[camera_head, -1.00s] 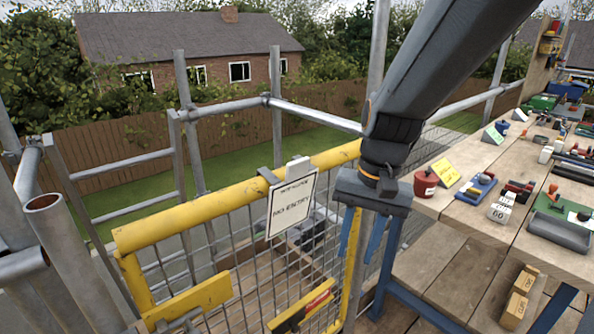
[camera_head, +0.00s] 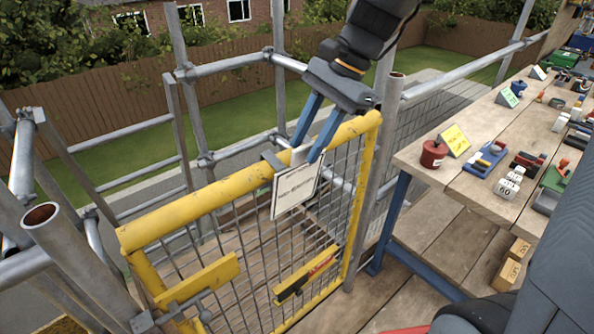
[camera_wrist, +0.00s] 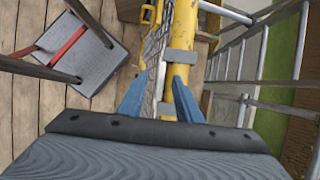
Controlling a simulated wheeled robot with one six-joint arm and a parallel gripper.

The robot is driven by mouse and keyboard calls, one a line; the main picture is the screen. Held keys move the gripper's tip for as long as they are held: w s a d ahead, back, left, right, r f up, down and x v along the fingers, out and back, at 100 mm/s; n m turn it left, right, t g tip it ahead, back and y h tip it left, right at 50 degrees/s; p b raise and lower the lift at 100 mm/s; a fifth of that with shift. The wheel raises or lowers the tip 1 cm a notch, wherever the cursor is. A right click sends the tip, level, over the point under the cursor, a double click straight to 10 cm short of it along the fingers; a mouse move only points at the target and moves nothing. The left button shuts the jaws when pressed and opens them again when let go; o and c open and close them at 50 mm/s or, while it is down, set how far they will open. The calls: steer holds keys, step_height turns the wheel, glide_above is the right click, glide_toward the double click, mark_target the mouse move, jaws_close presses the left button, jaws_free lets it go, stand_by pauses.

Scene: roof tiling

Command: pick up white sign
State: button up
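The white sign (camera_head: 297,190), with dark lettering, hangs on the mesh side of the yellow gate (camera_head: 190,215), just below its top rail. A light grey tab (camera_head: 300,155) stands up at the sign's top edge. My gripper (camera_head: 305,155) is over the top rail with its blue fingers pointing down, close to this tab. In the wrist view my gripper (camera_wrist: 160,100) has its two fingers apart, with the yellow rail (camera_wrist: 182,35) and grey clips (camera_wrist: 178,57) showing between and just beyond them. The sign's face cannot be made out there. I cannot tell whether either finger touches the tab.
A wooden workbench (camera_head: 470,180) with a red can (camera_head: 433,153), a yellow card (camera_head: 455,139) and other tools stands at the right. Scaffold poles (camera_head: 390,130) rise close beside the gate. A grey platform (camera_wrist: 85,55) lies on the planks in the wrist view.

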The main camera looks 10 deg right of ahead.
steer(key=shift+x, duration=0.85)
steer(key=shift+c, duration=0.4)
jaws_close()
steer(key=shift+r, duration=0.15)
step_height(320, 180, up, 7)
steer(key=s+b, duration=0.1)
steer(key=w+d+b, duration=0.2)
steer(key=d+b, duration=0.1)
steer(key=d, duration=1.1)
steer(key=shift+d+b, duration=0.3)
steer(key=shift+b, duration=0.1)
steer(key=shift+p, duration=0.55)
steer(key=shift+s, duration=0.15)
